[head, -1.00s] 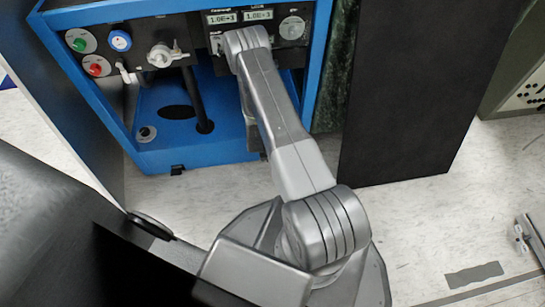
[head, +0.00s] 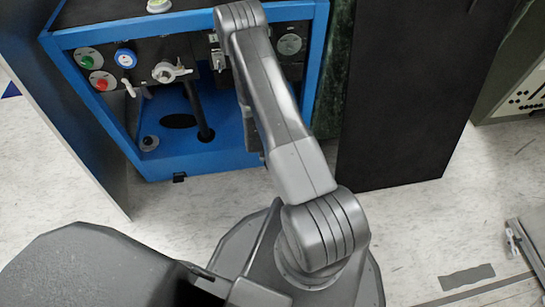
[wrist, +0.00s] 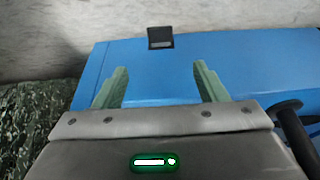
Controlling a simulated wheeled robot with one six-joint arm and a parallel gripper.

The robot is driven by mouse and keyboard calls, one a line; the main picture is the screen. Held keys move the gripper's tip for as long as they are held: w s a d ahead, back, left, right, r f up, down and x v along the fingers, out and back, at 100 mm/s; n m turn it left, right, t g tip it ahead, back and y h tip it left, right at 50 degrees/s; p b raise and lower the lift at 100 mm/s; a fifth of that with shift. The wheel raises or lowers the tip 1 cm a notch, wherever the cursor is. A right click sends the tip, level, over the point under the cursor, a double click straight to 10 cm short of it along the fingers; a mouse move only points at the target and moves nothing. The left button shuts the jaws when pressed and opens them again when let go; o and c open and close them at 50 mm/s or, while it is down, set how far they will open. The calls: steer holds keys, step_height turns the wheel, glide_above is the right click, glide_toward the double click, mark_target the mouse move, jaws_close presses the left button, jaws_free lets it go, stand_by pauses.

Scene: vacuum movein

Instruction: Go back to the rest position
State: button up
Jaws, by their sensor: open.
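My gripper (wrist: 160,82) shows in the wrist view with its two green fingers spread well apart. Nothing is between them. Beyond the fingers is a blue surface of the blue cabinet (wrist: 235,65), with a small black fitting (wrist: 160,38) at its edge. In the head view my arm reaches from the bottom up to the front of the blue cabinet (head: 150,165). The gripper itself is hidden there behind my arm links.
The cabinet front carries a green button (head: 87,62), a red button (head: 102,81), a blue round gauge (head: 125,58) and a pale valve handle (head: 166,72). A black panel (head: 410,100) stands to its right. The pale floor (head: 420,225) at right is mostly clear.

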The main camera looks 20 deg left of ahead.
steer(key=shift+r, duration=0.25)
steer(key=b+x, duration=0.5)
steer(key=x, duration=0.8)
steer(key=shift+f, duration=0.4)
steer(key=shift+w+f, duration=0.1)
steer(key=shift+f, duration=0.05)
steer(key=shift+d, duration=0.1)
steer(key=shift+t, duration=0.3)
